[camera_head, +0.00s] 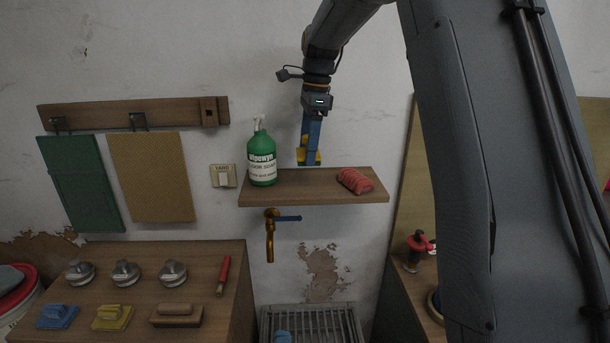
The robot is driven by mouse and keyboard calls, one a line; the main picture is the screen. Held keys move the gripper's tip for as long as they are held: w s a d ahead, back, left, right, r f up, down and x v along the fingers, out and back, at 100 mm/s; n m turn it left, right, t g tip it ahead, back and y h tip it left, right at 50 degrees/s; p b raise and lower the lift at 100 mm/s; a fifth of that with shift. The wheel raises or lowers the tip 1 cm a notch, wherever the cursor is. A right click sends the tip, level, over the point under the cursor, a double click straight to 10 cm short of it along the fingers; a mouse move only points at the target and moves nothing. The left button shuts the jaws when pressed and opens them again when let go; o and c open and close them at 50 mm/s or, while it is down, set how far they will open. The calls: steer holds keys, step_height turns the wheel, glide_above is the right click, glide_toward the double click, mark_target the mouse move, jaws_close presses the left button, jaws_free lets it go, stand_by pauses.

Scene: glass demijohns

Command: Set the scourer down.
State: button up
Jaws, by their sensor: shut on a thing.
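My gripper (309,158) points down just above the wooden wall shelf (310,194), between a green soap bottle and a red ribbed item. It is shut on the scourer, which shows only as a small yellow and blue patch at the fingertips. The fingers hide much of the scourer. I cannot tell whether its underside touches the shelf.
The green bottle (262,160) stands close on the left and the red item (357,181) lies on the right. A brass tap (270,235) is below the shelf. The counter (190,251) at lower left holds several lids, blocks and brushes.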

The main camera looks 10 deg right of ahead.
steer(key=f, duration=0.2)
steer(key=f+p, duration=0.1)
steer(key=shift+s+a+f, duration=0.1)
steer(key=shift+a+f, duration=0.2)
steer(key=shift+f, duration=0.05)
steer(key=shift+f+p, duration=0.7)
steer(key=shift+f, duration=1.3)
steer(key=shift+f, duration=0.15)
steer(key=o, duration=0.9)
steer(key=shift+o, duration=0.2)
steer(key=r+b, duration=0.1)
steer(key=r, duration=0.3)
steer(key=d+r+b, duration=0.1)
steer(key=r+b, duration=0.1)
steer(key=r, duration=0.2)
steer(key=r+b, duration=0.1)
steer(key=r, duration=0.3)
steer(key=shift+d+r, duration=0.15)
steer(key=shift+d, duration=0.1)
